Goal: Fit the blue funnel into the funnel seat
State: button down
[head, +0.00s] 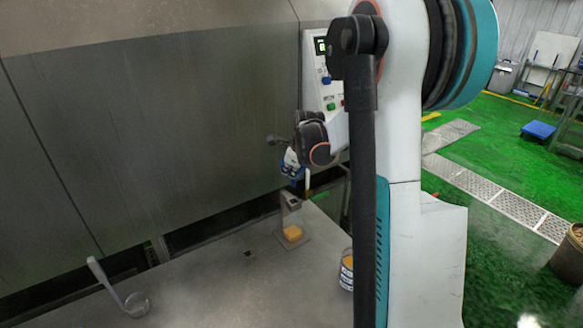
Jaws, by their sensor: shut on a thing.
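My gripper (301,180) is small in the head view, in front of the drum's panel and above the table. It is shut on a small blue thing, which looks like the blue funnel (294,184); the fingers and wrist cover much of it. Below stands a small grey stand (290,214) with a flat top and a plate foot, which looks like the funnel seat. The blue thing appears above the top of this stand, slightly right of it. I cannot tell the exact gap or tilt.
A ladle (122,293) lies on the grey table (210,285) at left. A labelled can (346,270) is partly hidden by my arm. A control panel (327,85) and large metal drum wall (160,130) rise behind.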

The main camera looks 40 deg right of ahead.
dwell(0.3)
jog(key=shift+f+b, duration=2.4)
jog(key=shift+f, duration=0.5)
jog(key=shift+f+b, duration=2.25)
jog(key=shift+f, duration=0.15)
jog(key=c, duration=1.5)
grip_release()
jog(key=shift+r, duration=0.1)
jog(key=v, duration=1.2)
jog(key=shift+a, duration=0.1)
